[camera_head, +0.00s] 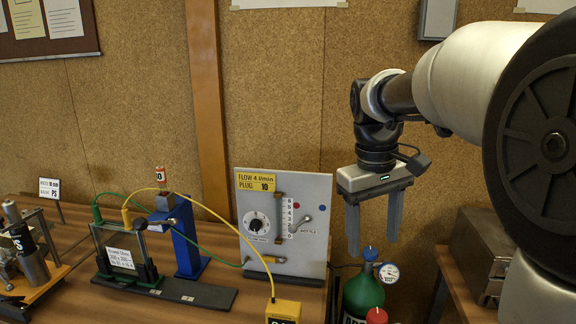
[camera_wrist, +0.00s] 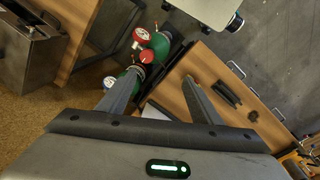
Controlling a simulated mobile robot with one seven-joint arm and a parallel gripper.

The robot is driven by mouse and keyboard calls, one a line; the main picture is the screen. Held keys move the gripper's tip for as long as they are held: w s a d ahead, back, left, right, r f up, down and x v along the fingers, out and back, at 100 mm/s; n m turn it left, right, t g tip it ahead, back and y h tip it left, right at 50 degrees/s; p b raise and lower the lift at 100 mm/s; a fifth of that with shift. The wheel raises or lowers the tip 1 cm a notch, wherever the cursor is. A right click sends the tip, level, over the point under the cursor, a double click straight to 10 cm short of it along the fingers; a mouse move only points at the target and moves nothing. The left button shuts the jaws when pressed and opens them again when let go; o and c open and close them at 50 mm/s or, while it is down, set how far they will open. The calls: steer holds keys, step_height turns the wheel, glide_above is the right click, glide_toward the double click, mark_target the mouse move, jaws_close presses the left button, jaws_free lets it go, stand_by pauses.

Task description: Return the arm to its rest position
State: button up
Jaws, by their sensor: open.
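My arm reaches in from the right in the head view, with the forearm level and the wrist bent down. My gripper (camera_head: 372,222) hangs with its fingers pointing down, apart from each other and with nothing between them. It is in the air right of the flow panel (camera_head: 311,240), above the green gas cylinder (camera_head: 362,293). In the wrist view the two fingers of my gripper (camera_wrist: 162,82) are spread and empty. The green cylinder (camera_wrist: 158,47) with its gauges lies beyond the left finger in that view.
A wooden bench (camera_head: 205,303) carries a glass frame (camera_head: 122,258) in a stand, a blue post (camera_head: 188,243), a yellow box (camera_head: 283,311) and, at left, a metal fixture (camera_head: 30,262). Yellow and green cables cross it. A metal box (camera_head: 478,256) stands at right. Cork wall is behind.

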steer(key=s+a+f+m+t, duration=0.1)
steer(key=s+m+t, duration=0.1)
steer(key=s, duration=0.6)
steer(key=s+a+f+m+t+y, duration=0.1)
steer(key=s+a+f+t, duration=0.1)
steer(key=s, duration=0.7)
steer(key=shift+m+t, duration=0.4)
steer(key=shift+t, duration=0.2)
